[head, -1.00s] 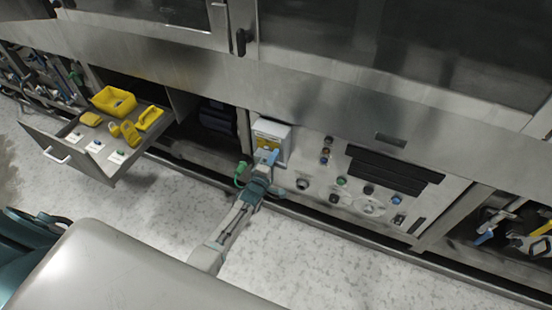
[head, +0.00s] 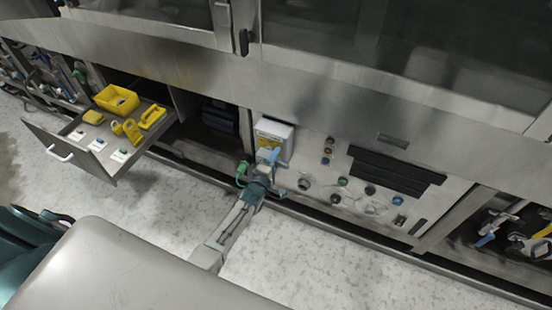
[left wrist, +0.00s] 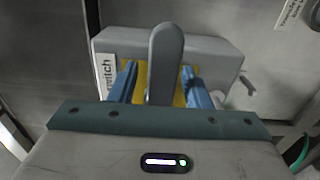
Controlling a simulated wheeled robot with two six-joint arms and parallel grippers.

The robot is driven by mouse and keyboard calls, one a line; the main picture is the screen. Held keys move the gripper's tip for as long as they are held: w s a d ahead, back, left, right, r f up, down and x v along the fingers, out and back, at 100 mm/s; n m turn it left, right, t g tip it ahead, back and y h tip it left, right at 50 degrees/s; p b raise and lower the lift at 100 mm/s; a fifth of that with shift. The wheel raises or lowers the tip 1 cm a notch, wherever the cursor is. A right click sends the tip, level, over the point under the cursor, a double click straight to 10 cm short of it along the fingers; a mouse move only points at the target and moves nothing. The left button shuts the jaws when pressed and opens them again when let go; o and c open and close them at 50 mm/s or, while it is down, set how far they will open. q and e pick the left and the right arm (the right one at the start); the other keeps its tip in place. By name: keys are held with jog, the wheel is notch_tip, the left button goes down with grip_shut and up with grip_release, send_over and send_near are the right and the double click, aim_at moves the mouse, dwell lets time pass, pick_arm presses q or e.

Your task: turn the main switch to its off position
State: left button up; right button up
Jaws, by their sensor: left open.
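The main switch (head: 276,129) is a light grey box with a yellow plate, low on the machine front in the head view. In the left wrist view the grey switch box (left wrist: 215,55) fills the middle, and its grey handle (left wrist: 165,58) stands out from the yellow plate. My left gripper (head: 270,156) is at the box front. In the left wrist view its blue fingers (left wrist: 160,84) are open, one on each side of the handle, with gaps showing. The fingertips cover part of the plate. My right gripper is out of view.
A control panel (head: 330,172) with several buttons and knobs is right of the switch. An open drawer (head: 72,157) with yellow items is at left. A green part (head: 242,168) is close beside my left gripper. The speckled floor in front is clear.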

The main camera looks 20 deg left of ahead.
pick_arm(q)
jog(key=s, duration=1)
jog(key=shift+s+a, duration=0.15)
jog(key=shift+s, duration=0.1)
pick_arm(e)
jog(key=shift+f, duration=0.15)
pick_arm(q)
jog(key=s+a+f+m+g+y+p, duration=0.1)
jog(key=s+f+m+g, duration=0.4)
jog(key=s+f, duration=0.55)
jog(key=s+a+f+m+g+p, duration=0.15)
jog(key=s+f+m+g, duration=0.3)
jog(key=s+f, duration=0.55)
jog(key=s+a+f+m+g, duration=0.1)
jog(key=s+f+m+g, duration=0.2)
jog(key=s, duration=0.7)
jog(key=s+a+f+m+g, duration=0.1)
jog(key=s+f+m+g, duration=0.3)
jog(key=s, duration=0.7)
notch_tip(320, 180, down, 3)
jog(key=shift+r+m, duration=0.15)
jog(key=shift+m, duration=0.7)
jog(key=shift+c, duration=0.8)
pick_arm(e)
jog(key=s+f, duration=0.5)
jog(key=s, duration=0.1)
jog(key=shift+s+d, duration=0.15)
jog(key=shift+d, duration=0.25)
